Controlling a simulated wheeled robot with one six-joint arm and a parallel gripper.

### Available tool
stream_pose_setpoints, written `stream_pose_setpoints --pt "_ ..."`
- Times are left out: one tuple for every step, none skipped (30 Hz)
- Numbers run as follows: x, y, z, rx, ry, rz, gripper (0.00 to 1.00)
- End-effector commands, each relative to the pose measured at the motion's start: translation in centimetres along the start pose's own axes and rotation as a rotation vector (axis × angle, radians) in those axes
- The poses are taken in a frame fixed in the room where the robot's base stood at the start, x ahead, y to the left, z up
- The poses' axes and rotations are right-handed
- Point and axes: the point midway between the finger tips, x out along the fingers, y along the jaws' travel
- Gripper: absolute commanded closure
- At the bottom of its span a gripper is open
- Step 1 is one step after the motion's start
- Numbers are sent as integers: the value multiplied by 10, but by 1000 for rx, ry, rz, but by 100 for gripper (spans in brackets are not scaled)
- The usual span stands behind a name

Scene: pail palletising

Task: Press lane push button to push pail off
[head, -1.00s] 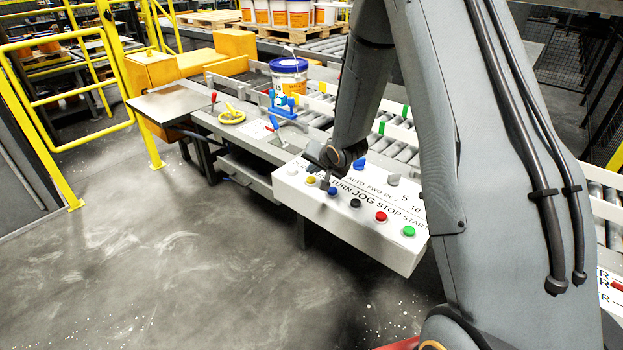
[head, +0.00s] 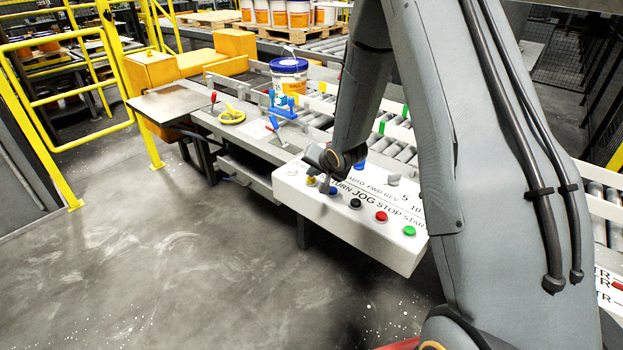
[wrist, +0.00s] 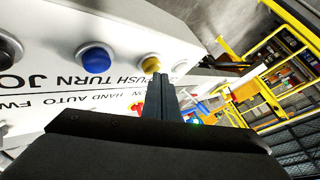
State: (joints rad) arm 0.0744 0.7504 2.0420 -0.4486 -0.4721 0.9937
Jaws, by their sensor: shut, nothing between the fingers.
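The white control panel (head: 345,225) carries a row of buttons below printed labels. The yellow button (head: 311,181), by the PUSH label, is at its left end; it also shows in the wrist view (wrist: 151,63). My gripper (head: 323,184) is shut and empty above the panel's left end, between the yellow and blue buttons in the head view. In the wrist view its dark fingertips (wrist: 168,76) are right beside the yellow button; I cannot tell whether they touch.
The blue button (head: 333,190) is closest to the yellow one, then black (head: 355,203), red (head: 381,216) and green (head: 409,231). A yellow handwheel (head: 232,116) and blue clamp are by the lane. The floor (head: 170,260) in front is clear.

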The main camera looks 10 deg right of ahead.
Motion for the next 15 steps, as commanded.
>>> stream_pose_setpoints --pt "1 0 0 0 0 0 100" --pt "1 1 1 0 0 0 100" --pt "1 1 1 0 0 0 100" --pt "1 1 1 0 0 0 100" --pt "2 1 1 0 0 0 100" --pt "2 1 1 0 0 0 100" --pt "2 2 2 0 0 0 100" --pt "2 2 2 0 0 0 100" --pt "3 2 2 0 0 0 100" --pt "3 2 2 0 0 0 100" --pt "3 2 2 0 0 0 100" --pt "3 2 3 0 0 0 100" --pt "4 3 3 0 0 0 100" --pt "4 3 3 0 0 0 100" --pt "4 3 3 0 0 0 100"
